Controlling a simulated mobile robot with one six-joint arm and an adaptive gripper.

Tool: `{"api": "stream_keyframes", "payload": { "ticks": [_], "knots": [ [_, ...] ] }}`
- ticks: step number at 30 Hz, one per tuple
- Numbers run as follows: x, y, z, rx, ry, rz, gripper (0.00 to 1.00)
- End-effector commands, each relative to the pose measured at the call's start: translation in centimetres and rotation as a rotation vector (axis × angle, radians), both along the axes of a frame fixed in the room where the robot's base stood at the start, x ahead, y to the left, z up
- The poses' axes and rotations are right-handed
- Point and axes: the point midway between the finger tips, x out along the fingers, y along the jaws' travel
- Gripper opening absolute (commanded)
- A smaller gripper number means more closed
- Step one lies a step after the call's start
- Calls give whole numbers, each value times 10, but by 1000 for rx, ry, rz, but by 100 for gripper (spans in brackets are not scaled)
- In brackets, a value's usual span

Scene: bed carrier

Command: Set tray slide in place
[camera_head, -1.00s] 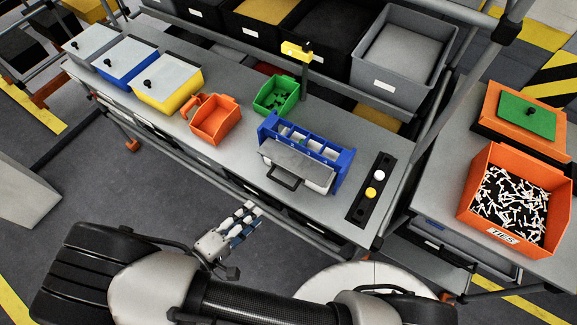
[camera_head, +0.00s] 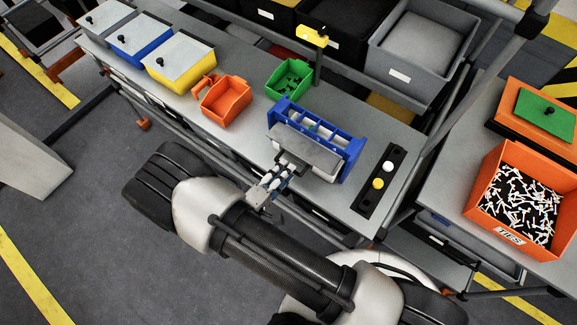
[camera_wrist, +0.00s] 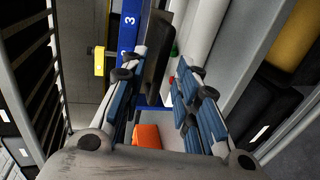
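The tray slide, a grey metal tray (camera_head: 310,148) with a black handle (camera_head: 291,163), sits at the front of the blue frame (camera_head: 343,150) on the workbench. My gripper (camera_head: 276,183) is at the near side of the tray, close to the handle, and partly covers it. In the wrist view my gripper (camera_wrist: 168,85) has its blue-padded fingers spread apart. A dark bar (camera_wrist: 157,55), which looks like the handle, shows between them, nearer the left finger. I cannot tell whether a finger touches it.
A green bin (camera_head: 290,80) and an orange bin (camera_head: 222,101) stand left of the frame. A black panel with white and yellow buttons (camera_head: 378,184) lies to the right. An orange box of ties (camera_head: 518,200) is on the side table. Bare bench shows around the frame.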

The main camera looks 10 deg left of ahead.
Motion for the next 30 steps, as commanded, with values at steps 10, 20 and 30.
{"api": "stream_keyframes", "payload": {
  "ticks": [10, 20, 30],
  "knots": [
    [27, -11, -7, 0, -1, 0, 29],
    [28, -11, -6, 0, 0, 0, 23],
    [28, -11, -6, 0, 0, 0, 0]
  ]
}}
